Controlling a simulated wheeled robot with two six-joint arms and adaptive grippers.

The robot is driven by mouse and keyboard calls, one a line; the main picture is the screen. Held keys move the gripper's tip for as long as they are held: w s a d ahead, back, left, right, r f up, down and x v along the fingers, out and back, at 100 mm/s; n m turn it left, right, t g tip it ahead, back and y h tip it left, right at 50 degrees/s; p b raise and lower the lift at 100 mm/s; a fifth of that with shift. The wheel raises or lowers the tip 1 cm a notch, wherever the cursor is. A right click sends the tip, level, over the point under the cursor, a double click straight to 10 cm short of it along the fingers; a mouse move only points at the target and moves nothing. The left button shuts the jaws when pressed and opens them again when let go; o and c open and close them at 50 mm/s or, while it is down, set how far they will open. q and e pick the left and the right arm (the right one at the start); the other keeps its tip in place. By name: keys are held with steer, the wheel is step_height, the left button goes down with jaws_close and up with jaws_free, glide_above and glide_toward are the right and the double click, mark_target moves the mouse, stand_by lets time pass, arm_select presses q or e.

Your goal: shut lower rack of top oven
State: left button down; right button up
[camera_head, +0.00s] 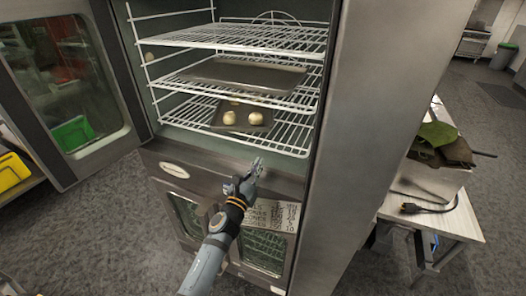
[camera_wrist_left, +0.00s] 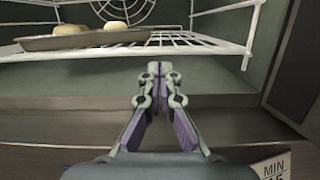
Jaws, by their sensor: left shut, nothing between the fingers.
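The top oven (camera_head: 330,120) stands open with white wire racks inside. Its lower rack (camera_head: 285,137) carries a dark tray (camera_head: 220,118) with several pale dough balls (camera_head: 256,118). In the left wrist view the lower rack (camera_wrist_left: 215,46) spans the upper part, with the tray (camera_wrist_left: 90,39) on its left. My left gripper (camera_head: 256,165) is shut and empty, just below and in front of the rack's front edge. In the left wrist view the gripper (camera_wrist_left: 157,72) points at the rack's front; I cannot tell whether it touches. My right gripper is not in view.
The glass oven door (camera_head: 62,80) is swung open at the left. A lower oven (camera_head: 262,250) with a closed door is below. A side table (camera_head: 440,220) with a green and brown cloth (camera_head: 440,145) stands at the right. Grey floor lies between.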

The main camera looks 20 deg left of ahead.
arm_select(q)
steer(key=x, duration=0.4)
steer(key=shift+w, duration=0.25)
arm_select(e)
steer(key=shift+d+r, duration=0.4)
arm_select(q)
steer(key=shift+w, duration=0.1)
